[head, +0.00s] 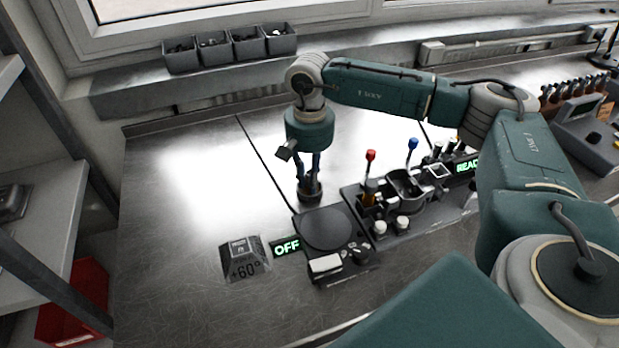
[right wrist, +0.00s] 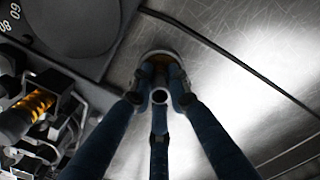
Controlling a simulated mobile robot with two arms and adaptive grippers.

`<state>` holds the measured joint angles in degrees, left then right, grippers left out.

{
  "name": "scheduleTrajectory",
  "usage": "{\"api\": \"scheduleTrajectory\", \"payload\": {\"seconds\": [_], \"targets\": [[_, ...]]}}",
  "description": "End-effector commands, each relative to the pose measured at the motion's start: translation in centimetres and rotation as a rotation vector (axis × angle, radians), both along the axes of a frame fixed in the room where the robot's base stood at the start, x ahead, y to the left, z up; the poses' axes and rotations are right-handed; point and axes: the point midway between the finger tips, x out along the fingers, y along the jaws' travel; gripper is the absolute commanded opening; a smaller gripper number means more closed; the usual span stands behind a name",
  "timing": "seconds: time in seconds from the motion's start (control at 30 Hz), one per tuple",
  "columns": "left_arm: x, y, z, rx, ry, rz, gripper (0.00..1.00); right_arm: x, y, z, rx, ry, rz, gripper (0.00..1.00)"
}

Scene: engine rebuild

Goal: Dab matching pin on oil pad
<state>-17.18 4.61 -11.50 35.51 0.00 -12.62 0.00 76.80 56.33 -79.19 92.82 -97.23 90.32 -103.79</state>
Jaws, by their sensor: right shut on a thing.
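My right gripper (head: 310,180) reaches down over the steel bench, left of the middle. In the right wrist view its blue fingers are closed around a small hollow metal pin (right wrist: 160,97), seen end-on. Just beyond the fingertips is a small round dark container (head: 310,194) with a light rim and a brownish inside (right wrist: 172,72), perhaps the oil pad. The fingers overlap it, so I cannot tell whether the pin touches it. The fingers hide most of the pin. My left gripper is not in view.
A black hotplate (head: 326,228) stands right beside the container, with a green OFF display (head: 286,247) and a +60° block (head: 245,262) nearby. A tool fixture with red (head: 370,156) and blue (head: 412,144) knobbed levers is to the right. The bench is clear to the left.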

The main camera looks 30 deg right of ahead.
Motion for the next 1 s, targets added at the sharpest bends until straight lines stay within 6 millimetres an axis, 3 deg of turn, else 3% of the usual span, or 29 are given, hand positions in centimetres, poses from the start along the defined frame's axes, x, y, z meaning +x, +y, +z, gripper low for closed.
{"api": "scheduleTrajectory", "payload": {"seconds": [0.7, 1.0], "targets": [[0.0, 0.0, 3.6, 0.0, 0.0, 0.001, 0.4, 0.2, 0.0, 6.2, 0.001, -0.005, -0.001, 0.0], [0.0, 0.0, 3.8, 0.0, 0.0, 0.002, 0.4, 0.1, 0.0, 6.7, 0.001, -0.005, -0.001, 0.0]]}}
